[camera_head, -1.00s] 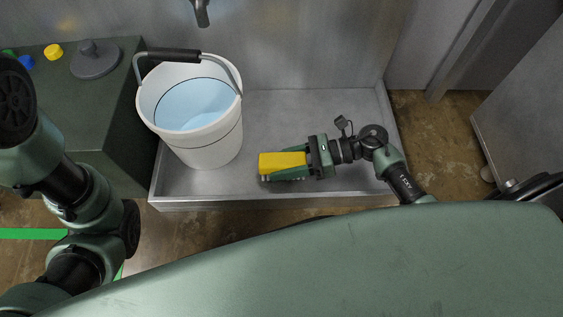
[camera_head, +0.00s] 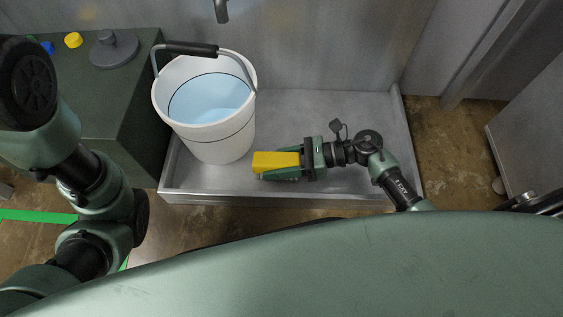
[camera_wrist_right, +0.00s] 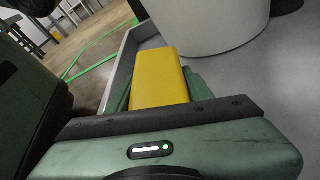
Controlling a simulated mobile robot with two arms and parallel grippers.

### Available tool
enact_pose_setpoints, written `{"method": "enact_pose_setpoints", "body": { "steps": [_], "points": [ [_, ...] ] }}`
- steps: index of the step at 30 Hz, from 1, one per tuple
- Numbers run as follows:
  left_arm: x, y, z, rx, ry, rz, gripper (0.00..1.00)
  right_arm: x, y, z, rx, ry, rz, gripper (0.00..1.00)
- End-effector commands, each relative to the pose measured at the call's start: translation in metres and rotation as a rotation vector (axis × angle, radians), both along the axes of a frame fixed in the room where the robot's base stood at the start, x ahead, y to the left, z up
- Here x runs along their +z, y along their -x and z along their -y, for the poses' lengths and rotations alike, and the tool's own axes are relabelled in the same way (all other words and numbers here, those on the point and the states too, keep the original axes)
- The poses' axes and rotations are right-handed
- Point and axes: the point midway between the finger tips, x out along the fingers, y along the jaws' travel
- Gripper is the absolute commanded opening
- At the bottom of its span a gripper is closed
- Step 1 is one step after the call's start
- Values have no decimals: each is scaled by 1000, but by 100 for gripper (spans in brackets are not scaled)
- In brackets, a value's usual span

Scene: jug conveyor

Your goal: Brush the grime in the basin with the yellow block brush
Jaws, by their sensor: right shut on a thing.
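The yellow block brush (camera_head: 275,161) is held low over the floor of the grey metal basin (camera_head: 365,108), close to the bucket's lower right side. My right gripper (camera_head: 290,165) is shut on the brush. In the right wrist view the yellow block (camera_wrist_right: 160,78) lies between the green fingers, with its front end near the white bucket. I cannot tell whether the bristles touch the basin floor. I make out no clear grime on the bare basin floor. My left arm shows at the left, but its gripper is not in view.
A white bucket of water (camera_head: 222,140) with a dark handle stands in the basin's left part. A tap (camera_head: 221,10) hangs above it. A dark green cabinet (camera_head: 125,95) on the left bears a yellow cap (camera_head: 73,40) and a grey knob (camera_head: 113,48). The basin's right part is free.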

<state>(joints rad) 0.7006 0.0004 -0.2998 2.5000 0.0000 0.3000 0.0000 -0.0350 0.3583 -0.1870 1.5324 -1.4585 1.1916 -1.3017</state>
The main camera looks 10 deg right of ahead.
Motion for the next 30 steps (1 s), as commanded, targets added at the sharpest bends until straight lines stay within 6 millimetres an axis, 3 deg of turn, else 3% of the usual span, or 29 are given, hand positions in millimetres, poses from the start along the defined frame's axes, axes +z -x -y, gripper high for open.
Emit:
{"method": "enact_pose_setpoints", "body": {
  "steps": [8,24,30],
  "points": [
    [2,0,0,0,0,0,40,3,0,0,0,0,0,0],
    [46,0,0,0,0,-1,40,55,0,0,1,0,1,0],
    [51,0,0,0,0,-1,40,61,0,0,0,0,0,0]
  ]
}}
